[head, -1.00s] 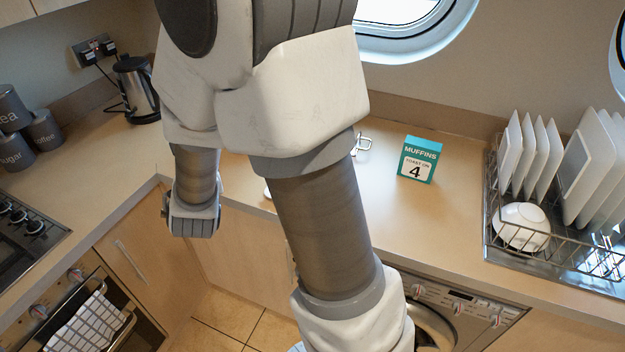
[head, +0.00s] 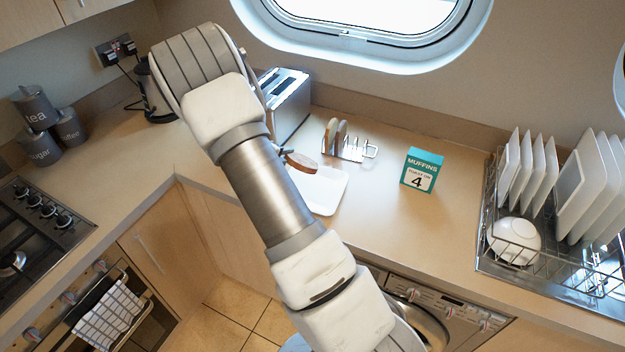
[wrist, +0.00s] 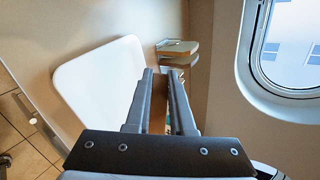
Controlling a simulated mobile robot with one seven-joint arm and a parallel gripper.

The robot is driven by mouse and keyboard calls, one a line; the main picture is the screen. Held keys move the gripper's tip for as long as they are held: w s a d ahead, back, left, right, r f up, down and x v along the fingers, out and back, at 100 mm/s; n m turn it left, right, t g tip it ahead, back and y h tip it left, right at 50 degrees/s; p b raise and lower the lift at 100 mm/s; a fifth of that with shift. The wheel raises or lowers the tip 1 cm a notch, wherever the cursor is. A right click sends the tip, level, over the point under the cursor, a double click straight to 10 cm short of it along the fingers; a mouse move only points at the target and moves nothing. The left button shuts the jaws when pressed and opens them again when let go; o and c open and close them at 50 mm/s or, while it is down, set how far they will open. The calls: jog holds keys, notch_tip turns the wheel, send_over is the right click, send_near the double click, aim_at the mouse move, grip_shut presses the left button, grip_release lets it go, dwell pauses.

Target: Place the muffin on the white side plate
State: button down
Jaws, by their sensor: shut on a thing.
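The muffin (head: 301,162) is a brown-topped round half, held on edge or tilted over the plate's far left part. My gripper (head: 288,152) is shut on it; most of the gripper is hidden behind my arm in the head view. In the wrist view, the brown muffin (wrist: 157,118) shows between the two fingers (wrist: 161,76). The white side plate (head: 327,192) is a rounded square on the counter, partly hidden by my arm. It also shows in the wrist view (wrist: 95,80), left of the fingers. I cannot tell whether muffin and plate touch.
A toast rack (head: 355,152) with muffin halves stands just behind the plate. A silver toaster (head: 289,98) is at the back left. A teal muffin box (head: 420,170) stands to the right, then a dish rack (head: 510,262). Counter between plate and box is clear.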

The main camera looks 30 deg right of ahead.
aim_at(296, 153)
jog(key=d, duration=0.1)
jog(key=d+n+p, duration=0.1)
jog(key=d+h, duration=0.1)
jog(key=shift+w+d+f+n, duration=0.1)
jog(key=shift+w+d+n, duration=0.2)
jog(key=shift+d+f, duration=0.2)
jog(key=shift+d, duration=0.05)
notch_tip(296, 153, down, 10)
jog(key=b, duration=0.7)
jog(key=shift+r, duration=0.1)
jog(key=c, duration=0.9)
grip_release()
jog(key=shift+c, duration=0.2)
jog(key=shift+a+r, duration=0.1)
